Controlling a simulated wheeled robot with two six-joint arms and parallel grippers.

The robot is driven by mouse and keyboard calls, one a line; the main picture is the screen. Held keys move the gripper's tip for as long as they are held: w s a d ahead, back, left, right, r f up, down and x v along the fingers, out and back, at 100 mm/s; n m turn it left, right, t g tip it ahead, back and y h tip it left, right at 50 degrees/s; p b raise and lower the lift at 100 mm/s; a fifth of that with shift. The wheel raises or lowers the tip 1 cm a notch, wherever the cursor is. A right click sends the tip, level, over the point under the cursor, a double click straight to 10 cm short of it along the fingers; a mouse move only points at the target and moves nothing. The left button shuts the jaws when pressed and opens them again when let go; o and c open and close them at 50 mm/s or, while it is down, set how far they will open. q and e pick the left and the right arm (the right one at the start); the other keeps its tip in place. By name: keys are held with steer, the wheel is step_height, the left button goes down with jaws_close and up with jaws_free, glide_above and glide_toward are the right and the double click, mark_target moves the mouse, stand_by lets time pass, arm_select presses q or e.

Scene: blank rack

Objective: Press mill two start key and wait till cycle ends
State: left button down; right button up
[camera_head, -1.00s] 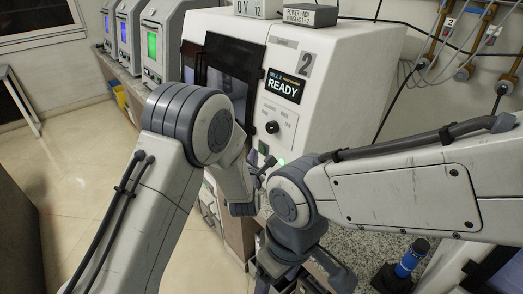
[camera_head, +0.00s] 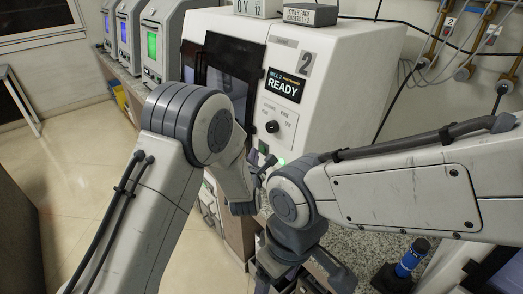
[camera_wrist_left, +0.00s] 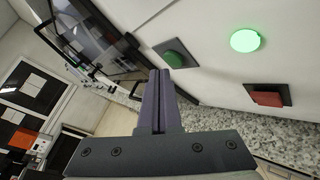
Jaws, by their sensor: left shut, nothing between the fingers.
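Mill two (camera_head: 345,70) is the white machine marked 2. Its display (camera_head: 285,86) reads "MILL 2" and "READY". The dark green key (camera_wrist_left: 174,57) on its panel also shows in the head view (camera_head: 263,148). My left gripper (camera_wrist_left: 160,73) is shut and empty, its tips just below the green key in the wrist view. I cannot tell whether they touch it. In the head view the left gripper (camera_head: 266,168) is small and partly hidden by my arms. My right arm's wrist points down at the bottom middle; its fingers cannot be made out.
A lit green round lamp (camera_wrist_left: 246,40) and a red key (camera_wrist_left: 268,97) sit to the right of the green key. A selector knob (camera_head: 272,127) is above the keys. A granite counter (camera_head: 360,240) runs below, with a blue bottle (camera_head: 411,258).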

arm_select(q)
steer(key=shift+w+d+b, duration=0.2)
steer(key=shift+d+b, duration=0.1)
